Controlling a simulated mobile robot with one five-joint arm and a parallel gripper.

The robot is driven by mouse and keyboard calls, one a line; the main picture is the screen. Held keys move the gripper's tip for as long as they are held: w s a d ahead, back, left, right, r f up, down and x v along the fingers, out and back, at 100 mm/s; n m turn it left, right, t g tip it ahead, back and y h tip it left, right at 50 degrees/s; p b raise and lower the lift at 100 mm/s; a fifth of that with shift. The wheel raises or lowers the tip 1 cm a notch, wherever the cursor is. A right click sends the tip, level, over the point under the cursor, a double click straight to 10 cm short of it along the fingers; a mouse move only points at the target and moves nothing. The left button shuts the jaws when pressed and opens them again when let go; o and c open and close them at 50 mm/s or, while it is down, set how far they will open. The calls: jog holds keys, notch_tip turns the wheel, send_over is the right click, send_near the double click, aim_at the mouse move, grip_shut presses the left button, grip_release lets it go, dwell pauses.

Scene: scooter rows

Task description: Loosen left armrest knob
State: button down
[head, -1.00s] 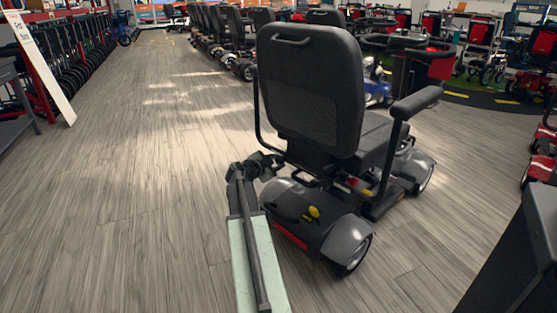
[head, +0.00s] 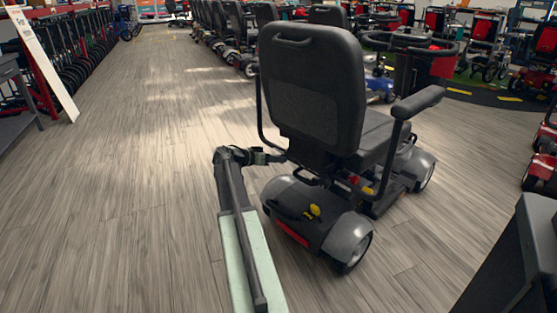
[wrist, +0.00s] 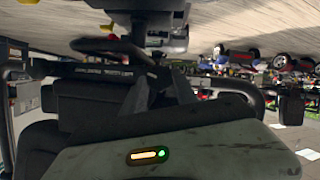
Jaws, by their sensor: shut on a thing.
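The scooter's black seat (head: 312,90) is seen from behind. Its left armrest (head: 260,112) is a dark bent tube on the left side, curving in under the seat back. My gripper (head: 281,157) is at the lower bend of this tube, shut on the left armrest knob. The knob is small and dark, hidden by the jaws. My arm reaches up from the bottom of the head view.
The scooter's rear cover (head: 305,205) with a yellow lever (head: 315,210) is just below and right of my gripper. The right armrest (head: 418,101) stands on the far side. Open wood floor (head: 130,180) lies to the left. A dark cabinet (head: 515,265) is at the lower right.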

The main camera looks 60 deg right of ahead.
jog(key=shift+w+f+n+g+b, duration=0.15)
jog(key=shift+n+g+b, duration=0.85)
jog(key=shift+n, duration=0.45)
jog(key=shift+w+f+n+g+b, duration=0.15)
jog(key=shift+n+g+b, duration=0.8)
jog(key=shift+n, duration=0.5)
jog(key=c, duration=1)
grip_release()
jog(key=shift+d, duration=0.1)
jog(key=shift+o, duration=0.2)
jog(key=shift+r, duration=0.1)
jog(key=p+v, duration=0.1)
jog(key=v, duration=0.7)
